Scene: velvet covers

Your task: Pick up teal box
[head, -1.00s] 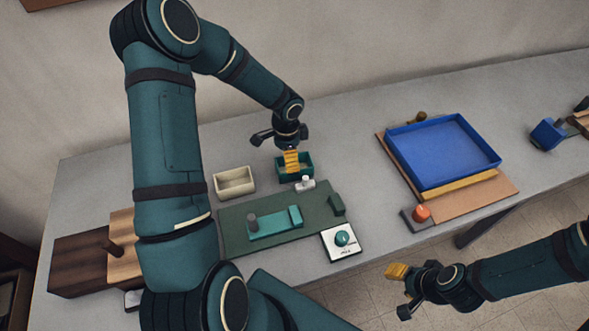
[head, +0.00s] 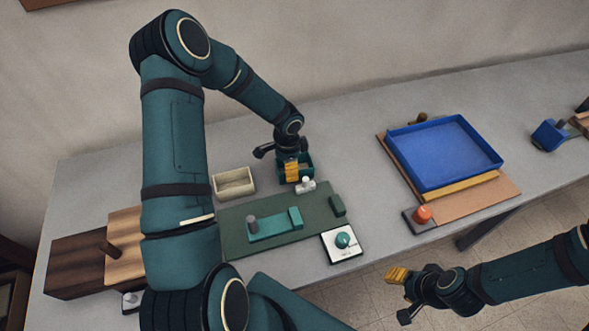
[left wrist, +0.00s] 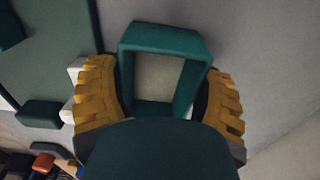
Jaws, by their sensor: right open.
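The teal box (head: 308,167) is a small open-topped box on the grey table, behind the green board. In the left wrist view, the teal box (left wrist: 165,40) shows its rim and pale inside floor. My left gripper (head: 291,172) is down at the box from above and hides part of it. In the left wrist view, the yellow fingers of my left gripper (left wrist: 160,110) are spread apart, one on each side of the box. A dark gap shows by the right finger; contact on the left is unclear. My right gripper (head: 400,294) is open and empty, in front of the table.
A cream box (head: 234,182) stands left of the teal box, and a small white-knobbed piece (head: 306,185) stands close in front. The green board (head: 320,207) lies nearer. A blue tray (head: 445,150) stands to the right, with free table between.

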